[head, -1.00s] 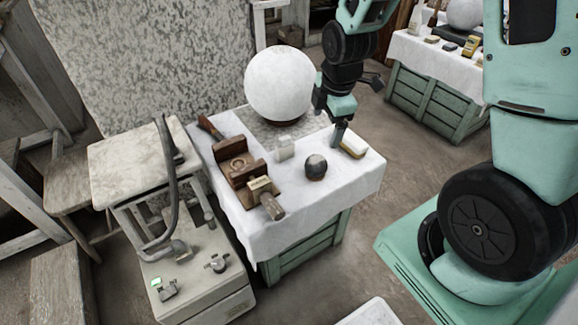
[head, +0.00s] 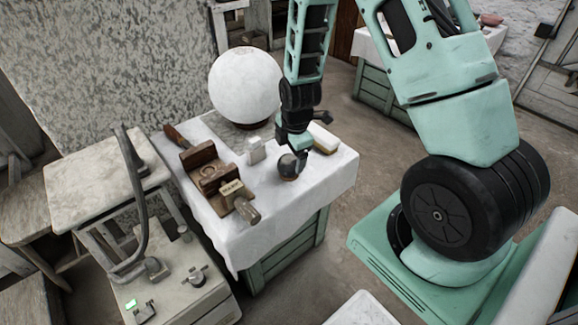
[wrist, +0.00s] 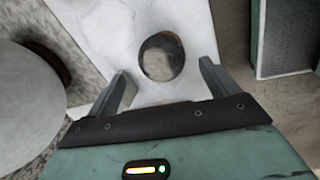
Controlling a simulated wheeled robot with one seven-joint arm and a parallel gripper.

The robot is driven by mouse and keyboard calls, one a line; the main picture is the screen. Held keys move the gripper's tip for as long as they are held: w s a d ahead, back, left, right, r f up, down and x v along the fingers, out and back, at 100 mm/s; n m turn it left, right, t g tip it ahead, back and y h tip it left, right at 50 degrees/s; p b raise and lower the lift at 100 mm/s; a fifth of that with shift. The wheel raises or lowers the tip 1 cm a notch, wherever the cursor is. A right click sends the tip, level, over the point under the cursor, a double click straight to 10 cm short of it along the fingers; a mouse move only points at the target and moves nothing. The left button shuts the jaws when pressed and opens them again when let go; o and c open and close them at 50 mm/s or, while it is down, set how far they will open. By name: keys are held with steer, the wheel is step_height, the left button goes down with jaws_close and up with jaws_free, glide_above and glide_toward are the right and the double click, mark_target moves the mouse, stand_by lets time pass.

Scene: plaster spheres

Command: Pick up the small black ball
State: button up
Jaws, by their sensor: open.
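The small black ball (head: 287,168) sits on the white cloth of the table near its right side, on a small brown base. It has a pale patch on top. It also shows in the wrist view (wrist: 161,57), ahead of and between the fingers. My gripper (head: 289,157) is above and around the ball's upper part in the head view, partly hiding it. In the wrist view my gripper (wrist: 164,88) is open, with one finger to each side and nothing held. Whether a finger touches the ball I cannot tell.
A large white sphere (head: 245,86) stands behind on the table (head: 270,205). A small white block (head: 256,149), a yellow-and-white block (head: 323,138) and a wooden vise-like tool (head: 212,180) lie around the ball. The cloth in front of the ball is clear.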

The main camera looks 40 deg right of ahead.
mark_target(290, 158)
steer(key=f, duration=0.4)
steer(key=shift+w+d+f+b, duration=0.1)
steer(key=shift+w+f+b, duration=0.15)
steer(key=shift+w+b, duration=0.05)
steer(key=c, duration=1.4)
